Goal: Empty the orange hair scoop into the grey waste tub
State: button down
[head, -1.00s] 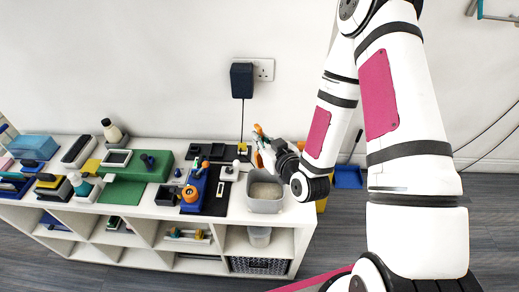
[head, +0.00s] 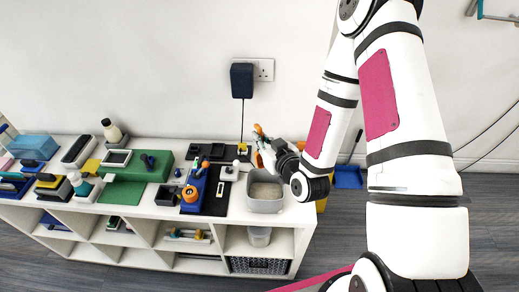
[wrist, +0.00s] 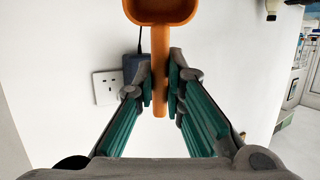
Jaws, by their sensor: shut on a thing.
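The orange scoop (wrist: 161,12) shows at the top of the wrist view, with its handle running down between my fingers. My gripper (wrist: 160,85) is shut on that handle. In the head view my gripper (head: 268,150) holds the scoop (head: 259,132) above the back left of the grey waste tub (head: 265,205), apart from it. The tub stands at the right end of the white shelf unit, with pale material inside. What the scoop's bowl holds cannot be seen in either view.
A blue and orange device (head: 194,192) stands left of the tub, beside a white item (head: 229,173). A black charger (head: 242,80) with a hanging cord is plugged into the wall behind. A green case (head: 140,166) and several grooming tools fill the left of the shelf top (head: 146,208).

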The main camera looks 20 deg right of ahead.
dwell(0.3)
jog(key=shift+w+a+g, duration=0.15)
jog(key=shift+w+g, duration=0.25)
jog(key=shift+w, duration=0.1)
jog(key=shift+w+a+f+g+h, duration=0.15)
jog(key=shift+w+f+g+h, duration=0.15)
jog(key=shift+w+g, duration=0.55)
jog(key=shift+w+a+f+g+h, duration=0.2)
jog(key=shift+w+f+g, duration=0.1)
jog(key=shift+w+g, duration=0.55)
jog(key=shift+s, duration=0.15)
jog(key=w+f+g+b, duration=0.1)
jog(key=w+g+b, duration=0.1)
jog(key=g, duration=0.1)
jog(key=w+f+g+h+b, duration=0.1)
jog(key=shift+w+a+f+g+b, duration=0.15)
jog(key=shift+a+f+g+b, duration=0.15)
jog(key=shift+f+g+b, duration=0.1)
